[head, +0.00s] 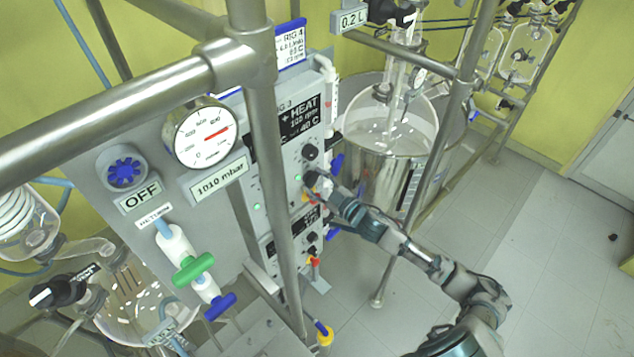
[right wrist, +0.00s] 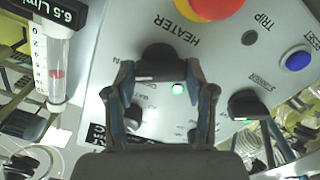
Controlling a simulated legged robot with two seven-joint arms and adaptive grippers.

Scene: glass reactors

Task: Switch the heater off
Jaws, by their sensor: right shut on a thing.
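The heater knob (right wrist: 160,62) is a black rotary knob beside the upside-down label HEATER in the right wrist view. My right gripper (right wrist: 162,78) is shut on it, with one finger on each side. Part of the knob's pointer and dial marks are hidden by the fingers. A green lamp (right wrist: 178,88) is lit just beside the knob. In the head view my right gripper (head: 312,182) reaches the grey control panel (head: 285,165) from the right, and the arm covers the knob there. My left gripper is not in view.
A red button (right wrist: 208,8), a blue button (right wrist: 297,60) and a second black knob (right wrist: 248,103) sit near my gripper. A steel post (head: 272,180) stands in front of the panels. A glass reactor (head: 390,125) stands behind my arm.

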